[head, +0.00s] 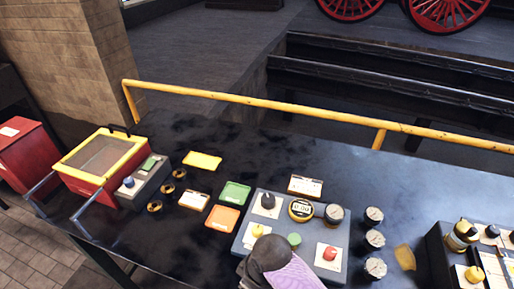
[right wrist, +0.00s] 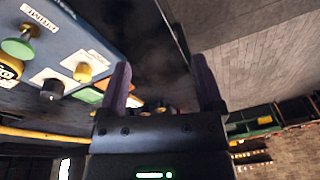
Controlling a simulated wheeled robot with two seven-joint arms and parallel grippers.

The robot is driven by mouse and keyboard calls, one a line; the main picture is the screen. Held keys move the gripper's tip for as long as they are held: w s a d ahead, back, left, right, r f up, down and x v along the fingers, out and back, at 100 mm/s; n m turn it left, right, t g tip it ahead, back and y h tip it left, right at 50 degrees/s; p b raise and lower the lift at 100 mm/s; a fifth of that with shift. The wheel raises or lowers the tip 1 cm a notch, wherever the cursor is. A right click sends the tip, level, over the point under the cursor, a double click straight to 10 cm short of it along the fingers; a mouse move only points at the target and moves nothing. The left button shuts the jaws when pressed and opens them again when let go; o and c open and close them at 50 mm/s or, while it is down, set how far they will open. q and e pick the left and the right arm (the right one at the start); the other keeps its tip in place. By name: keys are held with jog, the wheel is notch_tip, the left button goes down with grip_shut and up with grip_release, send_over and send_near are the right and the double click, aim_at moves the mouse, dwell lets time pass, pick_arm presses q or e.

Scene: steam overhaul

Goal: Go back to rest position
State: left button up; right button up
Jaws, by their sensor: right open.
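My right gripper (right wrist: 162,64) shows in the right wrist view with its two dark purple fingers wide apart and nothing between them. A tilted grey-blue control panel (right wrist: 110,44) is to the left of the fingers, apart from them. In the head view a dark rounded piece with a purple part, seemingly one of my arm links, covers the front edge of the grey control panel (head: 246,240). The right fingertips cannot be made out there. My left gripper is in neither view.
A black workbench (head: 300,165) carries the panel, an orange tray (head: 222,218), a green tray (head: 235,193), a yellow tray (head: 202,160) and several round gauges. A red and yellow box (head: 100,155) stands left. A second panel (head: 440,250) stands right. A yellow rail (head: 250,101) runs behind.

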jog(key=s+d+r+m+t+h, duration=0.1)
jog(key=s+d+r+m+t, duration=0.15)
jog(key=s+d+m, duration=0.4)
jog(key=s+d+r+m+t+h, duration=0.1)
jog(key=s+d+r+m, duration=0.2)
jog(key=d, duration=0.6)
jog(key=s+f+g+b, duration=0.1)
jog(key=f+b, duration=0.2)
jog(key=f, duration=0.7)
jog(key=s+f+n+b, duration=0.15)
jog(key=f+b, duration=0.25)
jog(key=f, duration=0.6)
jog(key=s+f+g+b, duration=0.1)
jog(key=s+f+b, duration=0.15)
jog(key=f, duration=0.75)
pick_arm(q)
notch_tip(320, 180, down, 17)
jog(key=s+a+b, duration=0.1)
jog(key=b, duration=0.6)
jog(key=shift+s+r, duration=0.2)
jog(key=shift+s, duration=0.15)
pick_arm(e)
jog(key=s+d+f+g, duration=0.1)
jog(key=s+d+f, duration=0.2)
jog(key=s+f, duration=0.9)
notch_tip(320, 180, down, 3)
jog(key=shift+d+f, duration=0.15)
jog(key=shift+f, duration=0.05)
